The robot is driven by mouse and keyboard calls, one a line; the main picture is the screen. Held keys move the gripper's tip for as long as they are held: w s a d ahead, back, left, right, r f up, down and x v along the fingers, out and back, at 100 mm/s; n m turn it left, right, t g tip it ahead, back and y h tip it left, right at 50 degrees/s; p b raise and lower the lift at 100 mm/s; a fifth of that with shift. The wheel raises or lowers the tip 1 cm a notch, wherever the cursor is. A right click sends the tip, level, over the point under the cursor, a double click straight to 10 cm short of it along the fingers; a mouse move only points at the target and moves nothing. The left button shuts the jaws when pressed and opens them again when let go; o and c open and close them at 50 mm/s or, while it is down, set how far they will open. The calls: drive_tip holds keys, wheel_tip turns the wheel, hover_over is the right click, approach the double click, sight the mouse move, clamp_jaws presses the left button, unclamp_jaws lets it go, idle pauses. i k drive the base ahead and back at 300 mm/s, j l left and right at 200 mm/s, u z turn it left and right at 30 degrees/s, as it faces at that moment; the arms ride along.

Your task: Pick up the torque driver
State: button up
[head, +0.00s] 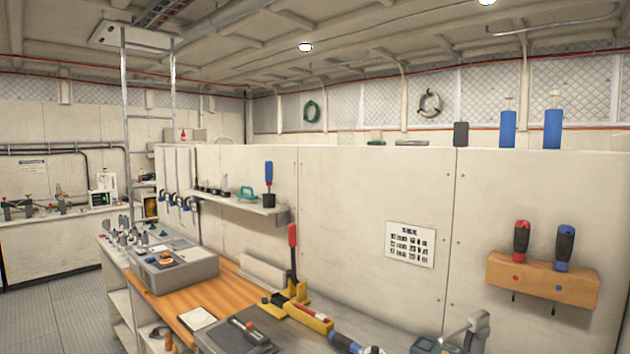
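Two drivers stand upright in a wooden wall rack (543,279) at the right: one with a red and black handle (521,241), one with a blue and black handle (564,248). Their thin shafts poke out below the rack. A blue and black handled tool (347,342) lies on the bench at the bottom, partly cut off by the frame edge. I cannot tell which of these is the torque driver. My gripper is not in view.
A wooden-topped bench (165,309) runs along the partition, holding a grey box (172,272), a yellow and red tool (308,314) and a dark device (238,338). A wall shelf (238,203) juts out above. A printed sign (410,244) hangs left of the rack. Floor (60,310) is clear at left.

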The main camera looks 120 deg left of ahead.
sight(269, 172)
drive_tip(key=u, duration=3.9)
drive_tip(key=i+j+z, duration=0.1)
drive_tip(key=z, duration=0.4)
drive_tip(key=i+j+z, duration=0.15)
drive_tip(key=j, duration=0.15)
drive_tip(key=i+j+z, duration=0.35)
drive_tip(key=j, duration=0.3)
drive_tip(key=j+z, duration=0.2)
drive_tip(key=i+j, duration=0.05)
drive_tip(key=j, duration=0.05)
